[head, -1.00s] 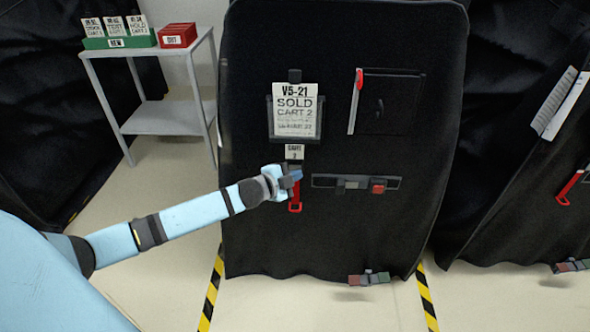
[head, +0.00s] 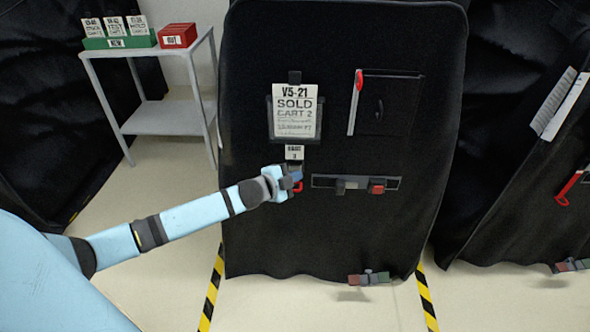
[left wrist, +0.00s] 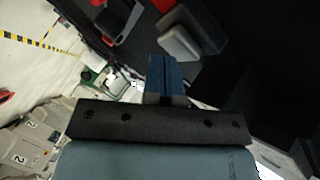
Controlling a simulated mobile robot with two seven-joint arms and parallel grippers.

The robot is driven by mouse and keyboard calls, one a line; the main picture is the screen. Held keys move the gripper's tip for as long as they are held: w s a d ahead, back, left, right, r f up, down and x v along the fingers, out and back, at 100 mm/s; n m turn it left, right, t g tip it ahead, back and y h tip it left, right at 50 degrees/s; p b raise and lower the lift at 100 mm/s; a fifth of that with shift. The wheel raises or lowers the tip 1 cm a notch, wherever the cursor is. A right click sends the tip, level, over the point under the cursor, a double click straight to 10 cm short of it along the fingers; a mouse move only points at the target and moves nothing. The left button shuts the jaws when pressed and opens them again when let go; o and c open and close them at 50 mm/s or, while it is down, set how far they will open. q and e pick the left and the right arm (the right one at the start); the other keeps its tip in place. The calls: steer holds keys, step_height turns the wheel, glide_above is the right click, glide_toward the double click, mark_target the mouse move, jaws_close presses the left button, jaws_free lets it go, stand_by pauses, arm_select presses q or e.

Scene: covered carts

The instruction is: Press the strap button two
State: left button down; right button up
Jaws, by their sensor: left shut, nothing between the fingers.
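A black covered cart (head: 250,225) stands ahead with a SOLD CART 2 card (head: 295,111) and a small cart label (head: 295,152). My left gripper (head: 294,179) is shut and empty just below the label, in front of a red loop (head: 298,188) that it partly hides. Right of it is a dark strip (head: 325,182) with a grey block and a red button (head: 377,188). Contact cannot be told. My right gripper is out of view.
A red-handled bar (head: 354,102) and a panel are at the cover's upper right. A grey shelf (head: 165,117) with green and red boxes stands back left. Another covered cart (head: 500,160) is at right. Striped tape (head: 211,290) marks the floor.

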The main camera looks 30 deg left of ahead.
arm_select(q)
steer(key=shift+s+d, duration=0.3)
steer(key=shift+s, duration=0.25)
steer(key=s+d, duration=0.1)
steer(key=s+p, duration=0.1)
steer(key=s+d+p, duration=0.1)
steer(key=s, duration=0.1)
steer(key=shift+s+d, duration=0.1)
steer(key=shift+d, duration=0.2)
stand_by(0.5)
